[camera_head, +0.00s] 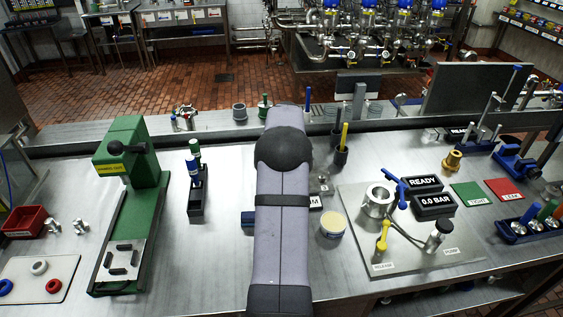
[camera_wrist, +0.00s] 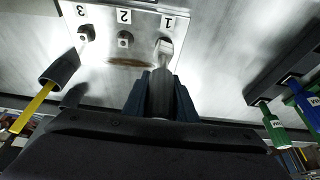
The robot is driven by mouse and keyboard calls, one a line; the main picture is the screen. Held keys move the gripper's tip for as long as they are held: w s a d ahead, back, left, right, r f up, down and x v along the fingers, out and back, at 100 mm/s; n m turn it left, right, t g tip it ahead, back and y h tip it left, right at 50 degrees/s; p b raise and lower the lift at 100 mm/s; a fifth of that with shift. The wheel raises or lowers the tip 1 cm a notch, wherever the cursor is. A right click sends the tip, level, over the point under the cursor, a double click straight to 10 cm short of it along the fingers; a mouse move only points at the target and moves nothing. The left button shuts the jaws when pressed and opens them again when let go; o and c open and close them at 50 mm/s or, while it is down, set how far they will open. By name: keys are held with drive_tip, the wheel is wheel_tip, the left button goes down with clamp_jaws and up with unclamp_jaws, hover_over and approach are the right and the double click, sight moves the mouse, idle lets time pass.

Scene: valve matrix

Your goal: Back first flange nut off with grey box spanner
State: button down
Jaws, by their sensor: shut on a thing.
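In the wrist view my gripper (camera_wrist: 160,95) is shut on the grey box spanner (camera_wrist: 160,82). The spanner points at the position marked 1 on a pale metal plate (camera_wrist: 100,22). Its far end meets or overlaps the first flange nut (camera_wrist: 166,46); I cannot tell how fully it sits over it. Nuts also show at position 2 (camera_wrist: 124,39) and position 3 (camera_wrist: 85,34), with nothing on them. In the camera_head view my arm hides the gripper, the spanner and most of the plate.
A dark cup (camera_wrist: 62,66) with a yellow-handled tool (camera_wrist: 32,108) stands near the plate. A dark rack (camera_wrist: 285,65) with green and blue handles is at the wrist view's right. A green press (camera_head: 130,200) stands left, and a valve panel (camera_head: 440,245) lies right of my arm.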

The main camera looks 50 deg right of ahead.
drive_tip(key=shift+r+p, duration=1.85)
drive_tip(key=shift+r, duration=0.75)
drive_tip(key=shift+w, duration=0.1)
drive_tip(key=w+a+n+y, duration=0.15)
drive_tip(key=w+a, duration=0.35)
drive_tip(key=a, duration=0.7)
drive_tip(key=w+a+n, duration=0.3)
drive_tip(key=w+a, duration=0.1)
drive_tip(key=a, duration=0.8)
drive_tip(key=s+a+f+n+y, duration=0.1)
drive_tip(key=s+a+n, duration=0.1)
drive_tip(key=a, duration=1)
drive_tip(key=s+a+f+n+t, duration=0.1)
drive_tip(key=s+a, duration=0.3)
drive_tip(key=a, duration=0.9)
drive_tip(key=shift+f+n+y, duration=0.3)
drive_tip(key=shift+n+y, duration=0.05)
drive_tip(key=shift+n, duration=0.4)
